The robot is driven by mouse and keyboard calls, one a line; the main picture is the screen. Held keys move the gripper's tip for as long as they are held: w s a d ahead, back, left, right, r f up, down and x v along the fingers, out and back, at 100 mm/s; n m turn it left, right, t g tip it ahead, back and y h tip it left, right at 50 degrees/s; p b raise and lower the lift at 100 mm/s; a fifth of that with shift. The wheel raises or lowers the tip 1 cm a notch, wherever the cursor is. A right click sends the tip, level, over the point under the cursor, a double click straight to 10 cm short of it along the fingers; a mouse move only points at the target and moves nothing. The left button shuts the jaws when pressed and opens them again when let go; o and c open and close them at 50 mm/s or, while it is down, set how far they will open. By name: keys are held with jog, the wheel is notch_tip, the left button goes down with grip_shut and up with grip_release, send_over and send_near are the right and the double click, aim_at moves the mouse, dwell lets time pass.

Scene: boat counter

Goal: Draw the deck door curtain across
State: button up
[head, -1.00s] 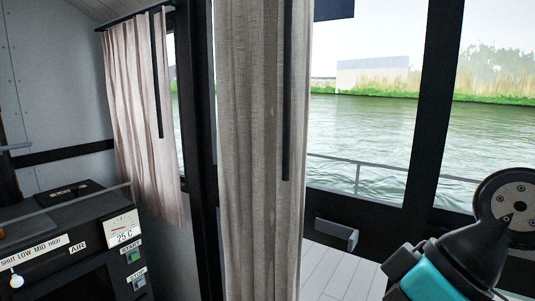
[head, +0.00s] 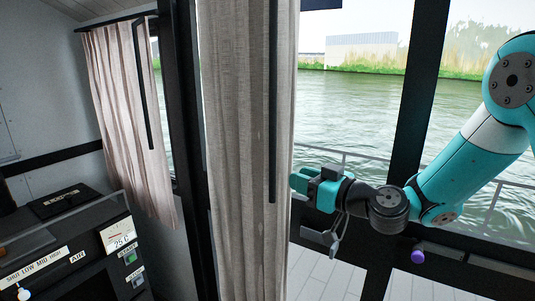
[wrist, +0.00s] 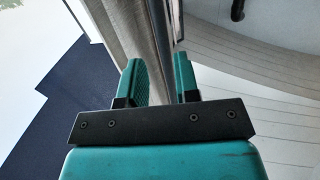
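The deck door curtain (head: 236,120) is a pale beige cloth hanging in a gathered bunch at the left side of the door opening. A dark pull rod (head: 272,100) hangs down its front near the right edge. My gripper (head: 298,182) is beside the curtain's right edge, near the rod's lower end. In the wrist view, my gripper's (wrist: 160,72) teal fingers are apart. The curtain (wrist: 130,25) and the dark rod (wrist: 160,25) show ahead, in line with the gap. I cannot tell whether the rod lies between the fingertips.
A second curtain (head: 130,120) with its own dark rod hangs at the left window. A dark stove-like unit with dials (head: 75,255) stands at lower left. A dark door post (head: 418,100) stands behind my arm. The door opening shows water, a railing and pale deck boards (head: 320,270).

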aim_at(270, 166)
jog(key=p+x, duration=0.5)
jog(key=x, duration=0.4)
jog(key=shift+w+a+r+p, duration=0.15)
jog(key=shift+w+a+p, duration=0.05)
jog(key=shift+a+p, duration=0.1)
jog(key=shift+w+a, duration=0.25)
jog(key=shift+f, duration=0.2)
grip_shut()
